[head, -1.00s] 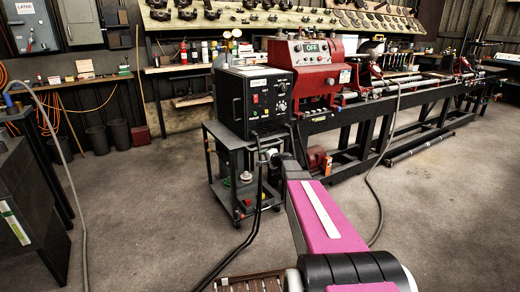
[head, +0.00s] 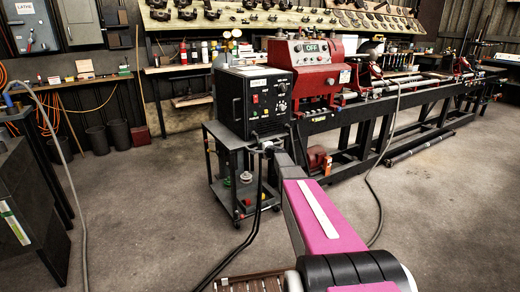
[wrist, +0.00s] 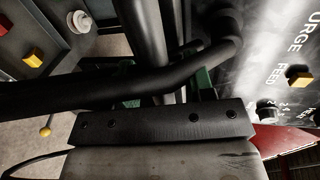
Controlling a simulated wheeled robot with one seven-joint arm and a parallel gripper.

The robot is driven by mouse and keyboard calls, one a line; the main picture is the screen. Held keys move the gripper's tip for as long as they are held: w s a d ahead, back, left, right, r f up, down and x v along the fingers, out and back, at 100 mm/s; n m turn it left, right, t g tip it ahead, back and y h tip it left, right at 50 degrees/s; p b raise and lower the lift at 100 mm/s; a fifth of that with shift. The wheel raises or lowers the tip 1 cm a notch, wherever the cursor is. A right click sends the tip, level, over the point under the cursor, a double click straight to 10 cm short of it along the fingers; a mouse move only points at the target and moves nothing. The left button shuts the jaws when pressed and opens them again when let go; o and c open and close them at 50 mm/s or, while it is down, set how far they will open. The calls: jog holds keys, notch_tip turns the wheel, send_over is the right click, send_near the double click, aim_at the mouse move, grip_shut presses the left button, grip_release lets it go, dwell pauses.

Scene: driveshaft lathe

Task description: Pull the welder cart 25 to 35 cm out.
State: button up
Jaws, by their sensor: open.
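The welder cart (head: 236,163) is a dark wheeled frame with shelves, standing in front of the red lathe headstock. A black welder box (head: 254,103) with knobs and buttons sits on its top. My gripper (head: 268,147) is at the cart's near right side, just below the welder's front panel. In the wrist view my gripper (wrist: 165,88) is open, with green finger pads either side of thick black bars or cables (wrist: 150,80). I cannot tell which of these is the cart's handle, or whether the fingers touch it. The welder's lettered panel (wrist: 285,55) shows close at right.
The red lathe (head: 305,70) and its long black stand (head: 400,115) are right behind the cart. Black cables (head: 237,245) run from the cart across the floor towards me. A dark cabinet (head: 30,210) stands at left. Open concrete floor (head: 140,200) lies left of the cart.

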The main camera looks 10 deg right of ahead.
jog(key=shift+w+a+f, duration=0.15)
jog(key=shift+w+a, duration=0.05)
jog(key=shift+w, duration=0.45)
jog(key=shift+c, duration=0.4)
grip_shut()
jog(key=f+v, duration=0.3)
jog(key=v, duration=1.1)
jog(key=s+f+v, duration=0.1)
jog(key=f+v, duration=0.2)
jog(key=v, duration=1.2)
jog(key=shift+s, duration=0.35)
jog(key=shift+d, duration=0.15)
jog(key=shift+o, duration=0.4)
grip_release()
